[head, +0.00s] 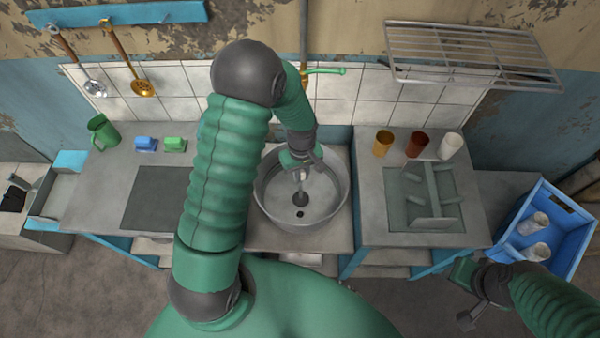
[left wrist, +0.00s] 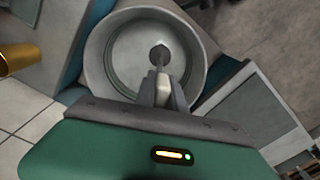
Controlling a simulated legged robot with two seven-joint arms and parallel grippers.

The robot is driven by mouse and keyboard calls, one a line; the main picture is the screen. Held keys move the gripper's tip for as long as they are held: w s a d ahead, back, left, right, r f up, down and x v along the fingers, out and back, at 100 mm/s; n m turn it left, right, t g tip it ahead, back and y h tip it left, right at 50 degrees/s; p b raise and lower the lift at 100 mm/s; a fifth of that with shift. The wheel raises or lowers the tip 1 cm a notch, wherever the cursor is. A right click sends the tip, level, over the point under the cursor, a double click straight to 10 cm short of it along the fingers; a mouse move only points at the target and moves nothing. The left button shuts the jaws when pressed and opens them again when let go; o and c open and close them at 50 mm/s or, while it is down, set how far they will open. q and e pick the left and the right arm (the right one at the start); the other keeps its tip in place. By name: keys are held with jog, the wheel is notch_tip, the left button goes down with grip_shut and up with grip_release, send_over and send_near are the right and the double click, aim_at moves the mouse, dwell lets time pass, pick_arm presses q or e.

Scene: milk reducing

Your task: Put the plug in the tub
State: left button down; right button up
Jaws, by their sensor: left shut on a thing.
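The metal tub (head: 337,212) stands in the middle of the counter; its round rim also shows in the left wrist view (left wrist: 97,55). My left gripper (head: 301,176) reaches down into it and is shut on the plug, whose dark round disc (head: 300,199) hangs below the fingers. In the left wrist view the fingers (left wrist: 162,86) hold a pale piece, with the plug's dark disc (left wrist: 159,53) beyond. A small dark drain hole (head: 300,213) shows just in front of the disc. My right gripper (head: 478,291) is at the lower right, away from the tub; its jaw state is unclear.
A tap (head: 322,71) rises behind the tub. Several cups, including an orange one (head: 382,144), and a dish rack (head: 422,197) are on the right counter. A blue crate (head: 569,222) holds glasses.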

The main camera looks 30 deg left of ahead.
pick_arm(q)
jog(key=b, duration=0.8)
send_near(300, 198)
notch_tip(300, 198, down, 5)
jog(key=shift+w+f, duration=0.1)
jog(key=shift+f+b, duration=0.6)
jog(key=shift+f, duration=0.25)
jog(key=shift+r, duration=0.1)
jog(key=shift+f, duration=0.5)
dwell(0.4)
jog(key=c, duration=0.7)
grip_release()
